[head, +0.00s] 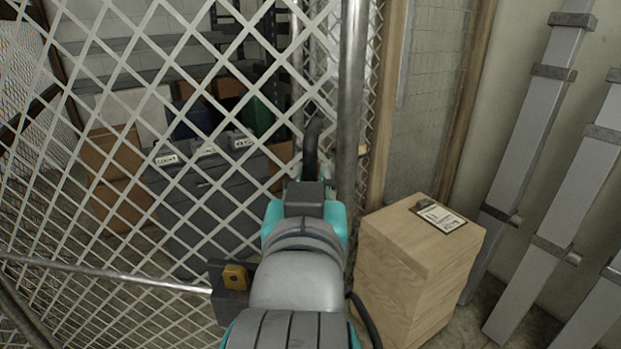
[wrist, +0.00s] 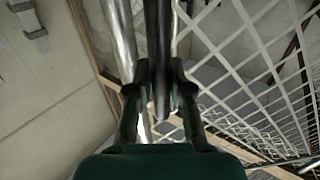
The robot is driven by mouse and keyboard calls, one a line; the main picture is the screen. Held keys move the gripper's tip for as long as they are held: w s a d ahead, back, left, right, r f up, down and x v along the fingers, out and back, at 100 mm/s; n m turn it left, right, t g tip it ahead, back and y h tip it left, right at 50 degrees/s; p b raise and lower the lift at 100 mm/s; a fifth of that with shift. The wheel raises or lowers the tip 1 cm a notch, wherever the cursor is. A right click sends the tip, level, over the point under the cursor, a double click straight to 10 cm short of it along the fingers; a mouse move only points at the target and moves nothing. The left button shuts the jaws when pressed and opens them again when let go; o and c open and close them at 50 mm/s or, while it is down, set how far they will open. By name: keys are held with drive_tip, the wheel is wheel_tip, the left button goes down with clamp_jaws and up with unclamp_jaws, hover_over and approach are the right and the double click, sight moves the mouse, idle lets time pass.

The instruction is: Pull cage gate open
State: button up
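The cage gate (head: 150,110) is a pale diamond-mesh panel across the left and middle of the head view, with a grey vertical tube post (head: 352,90) at its right edge. A dark upright handle (head: 311,145) stands near that edge, just beyond my gripper (head: 307,180). In the wrist view the dark handle (wrist: 159,60) runs between the two fingers of my gripper (wrist: 160,72). The fingers appear closed against its sides. The mesh also shows in the wrist view (wrist: 250,60). My wrist hides part of the gate's lower right in the head view.
A wooden box (head: 410,270) with a label on top stands close right of my arm. Grey metal posts (head: 545,120) lean on the right wall.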

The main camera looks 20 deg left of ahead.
sight(311, 132)
drive_tip(key=shift+o, duration=1.3)
drive_tip(key=shift+r, duration=5)
